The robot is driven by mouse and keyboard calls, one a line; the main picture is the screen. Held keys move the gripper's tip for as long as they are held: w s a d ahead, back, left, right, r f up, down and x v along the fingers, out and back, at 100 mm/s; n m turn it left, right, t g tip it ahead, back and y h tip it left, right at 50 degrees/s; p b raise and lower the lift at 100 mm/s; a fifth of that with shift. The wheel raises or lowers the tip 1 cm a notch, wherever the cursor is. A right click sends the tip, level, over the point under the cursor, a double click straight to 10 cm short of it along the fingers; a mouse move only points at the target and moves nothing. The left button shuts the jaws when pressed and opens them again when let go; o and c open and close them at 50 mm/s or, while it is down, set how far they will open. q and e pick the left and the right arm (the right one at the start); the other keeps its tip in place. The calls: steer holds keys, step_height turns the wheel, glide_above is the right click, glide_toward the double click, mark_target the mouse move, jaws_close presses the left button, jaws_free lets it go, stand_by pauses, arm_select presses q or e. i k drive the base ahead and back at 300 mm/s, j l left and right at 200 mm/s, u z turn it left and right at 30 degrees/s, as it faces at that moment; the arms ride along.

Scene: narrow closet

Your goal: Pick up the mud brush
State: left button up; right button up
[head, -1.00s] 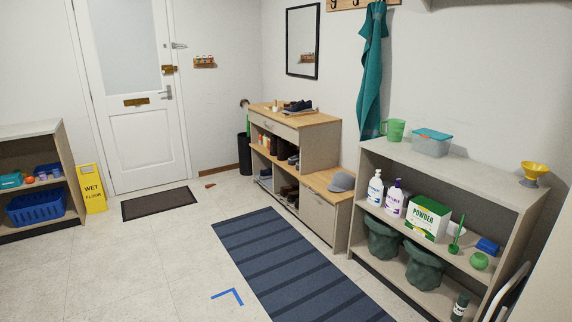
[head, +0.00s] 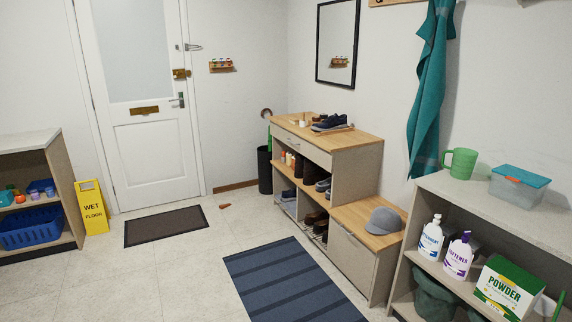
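I cannot make out a mud brush for certain. Small items (head: 303,119), too small to identify, stand on the wooden top of the shoe cabinet (head: 345,142), beside dark blue shoes (head: 331,122). A small brown wedge-like piece (head: 225,206) lies on the floor near the door; I cannot tell what it is. Neither of my grippers is in view.
A striped blue rug (head: 290,280) and a dark doormat (head: 166,226) lie on the floor. A yellow wet-floor sign (head: 92,207) stands left of the door. A shelf unit (head: 440,190) with bottles stands at right. The floor at left front is clear.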

mark_target(294, 120)
steer(key=i, duration=1.6)
steer(key=i+z, duration=0.1)
steer(key=i, duration=1.5)
steer(key=i+j+z, duration=0.1)
steer(key=z, duration=0.6)
steer(key=i+j+z, duration=0.3)
steer(key=j, duration=0.15)
steer(key=i+j+z, duration=0.15)
steer(key=j, duration=0.25)
steer(key=i+j+z, duration=0.2)
steer(key=j, duration=0.15)
steer(key=i+j, duration=0.15)
steer(key=j, duration=0.25)
steer(key=i+j, duration=0.15)
steer(key=j, duration=0.25)
steer(key=i+j, duration=0.15)
steer(key=j, duration=0.25)
steer(key=i+j, duration=0.15)
steer(key=j, duration=0.3)
